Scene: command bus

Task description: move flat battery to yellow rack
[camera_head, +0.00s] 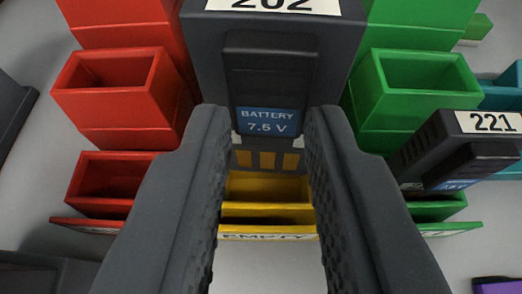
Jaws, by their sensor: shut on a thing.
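My gripper (265,150) reaches up from the bottom of the view, one dark finger on each side of a dark grey battery. The fingers are shut on this battery (270,65), which has a blue "BATTERY 7.5 V" label and a white number plate, partly cut off at the top, that seems to read 202. Its lower end with gold contacts is in front of the yellow rack (268,209). The rack has a label reading "EMPTY" at its front. The battery hides most of the yellow rack, so I cannot tell whether they touch.
A red rack (118,140) with open slots stands at left, and a green rack (415,133) at right. Another dark battery (462,150) marked 221 sits at the green rack. Teal pieces (500,95) are at the right edge, a purple item (497,286) at bottom right.

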